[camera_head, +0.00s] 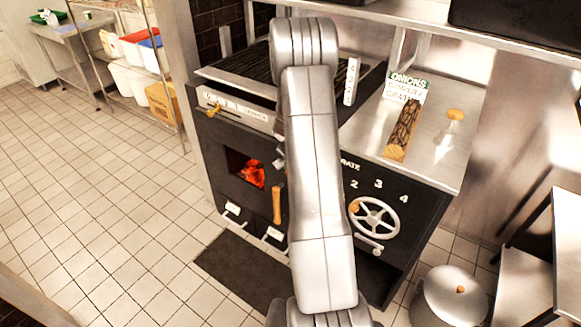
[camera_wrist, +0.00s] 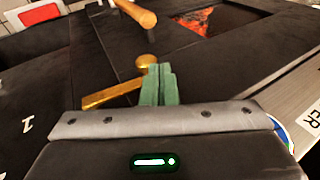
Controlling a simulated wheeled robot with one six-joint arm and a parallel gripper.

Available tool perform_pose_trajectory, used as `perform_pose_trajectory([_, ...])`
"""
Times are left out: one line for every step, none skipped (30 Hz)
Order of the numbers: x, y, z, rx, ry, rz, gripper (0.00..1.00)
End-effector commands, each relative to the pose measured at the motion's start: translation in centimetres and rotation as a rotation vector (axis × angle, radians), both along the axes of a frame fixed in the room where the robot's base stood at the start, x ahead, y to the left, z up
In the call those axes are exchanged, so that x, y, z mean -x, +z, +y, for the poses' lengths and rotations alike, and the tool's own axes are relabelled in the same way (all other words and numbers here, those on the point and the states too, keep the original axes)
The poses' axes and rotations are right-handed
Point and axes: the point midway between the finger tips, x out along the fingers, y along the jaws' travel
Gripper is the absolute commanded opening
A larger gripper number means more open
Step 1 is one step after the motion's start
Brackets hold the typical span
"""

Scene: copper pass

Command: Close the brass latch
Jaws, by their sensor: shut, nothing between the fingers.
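The brass latch (camera_wrist: 112,95) shows in the wrist view as a flat brass bar on the black oven front. A round brass knob (camera_wrist: 146,62) sits just beyond my fingertips. My gripper (camera_wrist: 158,72) has its green fingers together, with nothing between them. The fingers overlap the right end of the bar and the edge of the knob; I cannot tell whether they touch. In the head view my arm hides the latch and most of my gripper. The oven door's wooden handle (camera_head: 277,205) also shows in the wrist view (camera_wrist: 137,12).
Glowing coals show in the door window (camera_head: 247,170). A handwheel (camera_head: 375,219) with numbers above it is right of my arm. A steel counter (camera_head: 440,150) holds a log, a sign and a small bottle. A lidded pot (camera_head: 447,300) stands lower right. Tiled floor at left is open.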

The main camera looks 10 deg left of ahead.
Motion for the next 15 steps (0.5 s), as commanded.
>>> perform_pose_trajectory([-0.04,-0.56,0.23,0.0,0.002,0.0,0.0])
perform_pose_trajectory([-0.07,-0.68,0.31,0.0,0.002,0.0,0.0])
perform_pose_trajectory([-0.1,-0.82,0.42,0.0,0.001,0.0,0.0])
perform_pose_trajectory([-0.11,-0.92,0.49,0.0,0.001,0.0,0.0])
perform_pose_trajectory([-0.14,-1.01,0.54,0.0,0.0,0.001,0.0])
perform_pose_trajectory([-0.17,-1.11,0.6,0.0,0.0,0.001,0.0])
perform_pose_trajectory([-0.19,-1.17,0.65,0.0,0.0,0.001,0.0])
perform_pose_trajectory([-0.2,-1.23,0.68,0.0,0.0,0.001,0.0])
perform_pose_trajectory([-0.22,-1.3,0.72,0.0,0.0,0.001,0.0])
perform_pose_trajectory([-0.23,-1.34,0.75,0.0,0.001,0.0,0.0])
perform_pose_trajectory([-0.24,-1.37,0.78,0.0,0.001,0.0,0.0])
perform_pose_trajectory([-0.25,-1.4,0.8,0.0,0.001,0.0,0.0])
perform_pose_trajectory([-0.26,-1.43,0.83,0.0,0.001,0.0,0.0])
perform_pose_trajectory([-0.27,-1.44,0.84,0.0,0.001,0.0,0.0])
perform_pose_trajectory([-0.27,-1.46,0.85,0.0,0.001,0.0,0.0])
